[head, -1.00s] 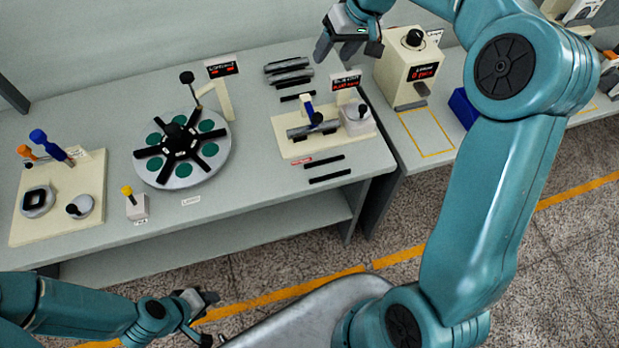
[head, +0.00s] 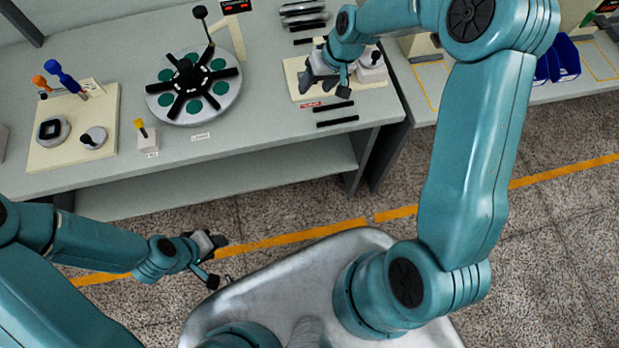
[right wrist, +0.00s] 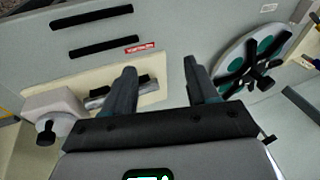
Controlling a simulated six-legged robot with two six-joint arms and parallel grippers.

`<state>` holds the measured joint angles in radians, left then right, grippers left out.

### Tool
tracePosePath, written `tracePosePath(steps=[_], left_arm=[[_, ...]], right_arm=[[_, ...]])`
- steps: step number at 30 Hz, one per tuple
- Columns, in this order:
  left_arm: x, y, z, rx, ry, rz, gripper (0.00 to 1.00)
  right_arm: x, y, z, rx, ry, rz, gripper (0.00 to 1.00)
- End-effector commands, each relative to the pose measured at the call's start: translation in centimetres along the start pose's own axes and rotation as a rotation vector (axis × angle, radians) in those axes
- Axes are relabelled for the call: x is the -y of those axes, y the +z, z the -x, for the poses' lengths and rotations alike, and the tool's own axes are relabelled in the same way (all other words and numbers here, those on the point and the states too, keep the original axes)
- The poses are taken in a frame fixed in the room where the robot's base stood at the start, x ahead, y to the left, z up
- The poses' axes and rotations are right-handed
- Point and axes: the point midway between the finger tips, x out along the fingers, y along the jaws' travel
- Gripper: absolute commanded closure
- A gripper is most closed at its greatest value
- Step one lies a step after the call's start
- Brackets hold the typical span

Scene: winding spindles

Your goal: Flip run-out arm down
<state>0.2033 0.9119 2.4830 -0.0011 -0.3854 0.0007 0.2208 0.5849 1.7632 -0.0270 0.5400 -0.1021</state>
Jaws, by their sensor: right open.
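A cream plate (head: 291,70) carries a grey cylinder and a white block with a black knob (head: 371,66). My right gripper (head: 325,84) is open above this plate and hides most of it in the head view. In the right wrist view, the gripper's two fingers (right wrist: 160,85) are apart with nothing between them. The grey cylinder (right wrist: 112,92) lies partly behind the left finger there, with the white block (right wrist: 58,103) farther left. The run-out arm cannot be made out clearly now. My left gripper (head: 210,260) hangs open and empty in front of the table.
A round dial with green pads (head: 222,88) stands left of the plate. Farther left is another cream plate (head: 50,152) with blue and orange levers. A small block with a yellow knob (head: 148,142) stands near the front edge. Black bars (head: 337,121) lie in front of my right gripper.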

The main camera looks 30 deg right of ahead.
Motion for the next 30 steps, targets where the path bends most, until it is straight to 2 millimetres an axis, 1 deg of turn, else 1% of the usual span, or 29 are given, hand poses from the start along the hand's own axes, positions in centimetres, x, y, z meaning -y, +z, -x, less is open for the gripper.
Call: tracePosePath(steps=[1,3,8,15,27,30], left_arm=[[0.0,0.0,0.0,0.000,0.000,0.000,0.57],[0.0,0.0,-0.1,0.000,0.000,0.000,0.57],[0.1,0.0,-0.2,0.000,0.000,0.000,0.57],[0.2,0.0,-0.7,0.000,0.000,0.000,0.57],[0.7,0.1,-2.0,0.000,0.000,0.000,0.57],[0.9,0.1,-2.4,0.000,0.000,0.000,0.57]], right_arm=[[0.2,0.8,-1.0,0.010,-0.003,-0.001,0.42],[0.4,1.8,-2.1,0.019,-0.006,-0.004,0.42],[1.0,4.1,-4.7,0.038,-0.011,-0.011,0.42],[1.7,8.0,-8.2,0.067,-0.019,-0.020,0.42],[2.5,15.2,-13.3,0.116,-0.029,-0.039,0.42],[2.7,16.9,-14.3,0.126,-0.030,-0.043,0.42]])
